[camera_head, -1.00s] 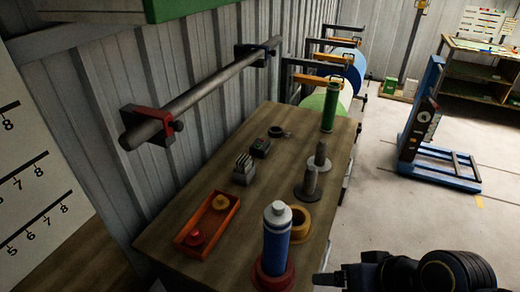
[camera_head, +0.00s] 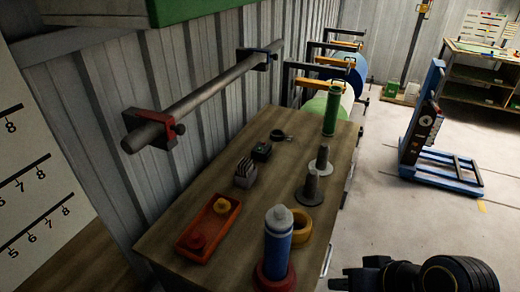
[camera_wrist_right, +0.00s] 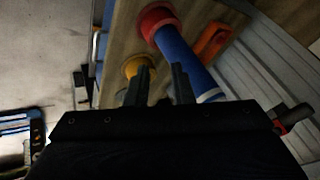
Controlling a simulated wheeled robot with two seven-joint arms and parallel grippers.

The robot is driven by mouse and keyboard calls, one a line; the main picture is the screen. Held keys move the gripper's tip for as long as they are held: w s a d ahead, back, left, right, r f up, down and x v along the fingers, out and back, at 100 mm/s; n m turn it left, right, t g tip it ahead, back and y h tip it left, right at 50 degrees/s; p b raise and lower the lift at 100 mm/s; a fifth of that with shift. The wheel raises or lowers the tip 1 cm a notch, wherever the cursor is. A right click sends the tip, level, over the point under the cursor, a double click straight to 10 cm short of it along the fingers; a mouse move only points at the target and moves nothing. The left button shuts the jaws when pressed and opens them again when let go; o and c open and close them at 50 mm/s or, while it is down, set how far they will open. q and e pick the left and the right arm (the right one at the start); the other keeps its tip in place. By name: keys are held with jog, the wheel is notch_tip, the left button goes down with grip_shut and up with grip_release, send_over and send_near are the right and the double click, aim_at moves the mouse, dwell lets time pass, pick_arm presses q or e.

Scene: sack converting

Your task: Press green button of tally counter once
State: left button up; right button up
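The tally counter appears to be the small dark box (camera_head: 262,151) on the wooden bench, between a grey slotted block and a small dark ring-like item. Its green button is too small to make out clearly now. My right gripper (camera_head: 338,281) is at the bottom of the head view, off the bench's right side and well apart from the counter. In the right wrist view its two fingers (camera_wrist_right: 160,86) stand apart with nothing between them, so it is open and empty. The counter is not seen in that view. My left gripper is not in view.
The bench (camera_head: 180,225) also holds an orange-red tray (camera_head: 190,245), a blue cylinder (camera_head: 278,245) on a red base, a yellow ring (camera_head: 301,232), grey posts (camera_head: 311,188) and a green cylinder (camera_head: 331,112). A bar (camera_head: 205,97) runs along the wall.

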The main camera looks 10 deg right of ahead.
grip_shut()
dwell(1.1)
